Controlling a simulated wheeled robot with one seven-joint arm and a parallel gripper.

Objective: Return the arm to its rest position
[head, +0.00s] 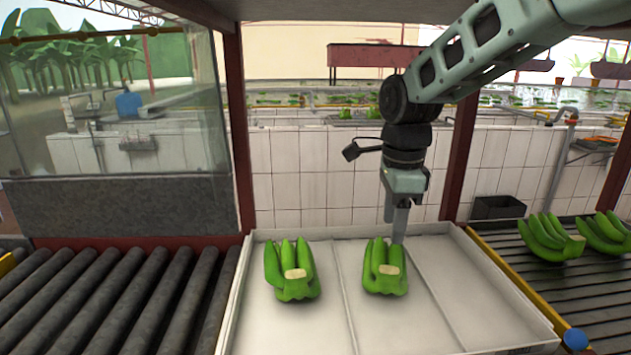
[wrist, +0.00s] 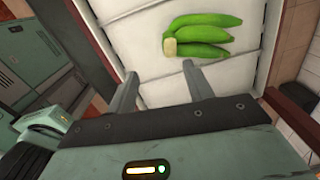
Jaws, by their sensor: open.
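My gripper (head: 397,225) hangs pointing down over the white tray (head: 490,300), at the back right of the middle green banana bunch (head: 386,266). In the wrist view my gripper (wrist: 160,72) has its two fingers apart with nothing between them. A banana bunch (wrist: 210,36) lies beyond the fingertips there, apart from them. In the head view one finger partly overlaps the other, and I cannot tell how high the tips are above the tray. My arm (head: 480,50) reaches in from the upper right.
Another banana bunch (head: 292,270) lies in the tray's left compartment; the right compartment is empty. A roller conveyor (head: 110,300) stands at left. Bunches (head: 550,238) lie on the right conveyor (head: 560,290). A red post (head: 462,150) stands behind my arm, before a tiled wall (head: 300,170).

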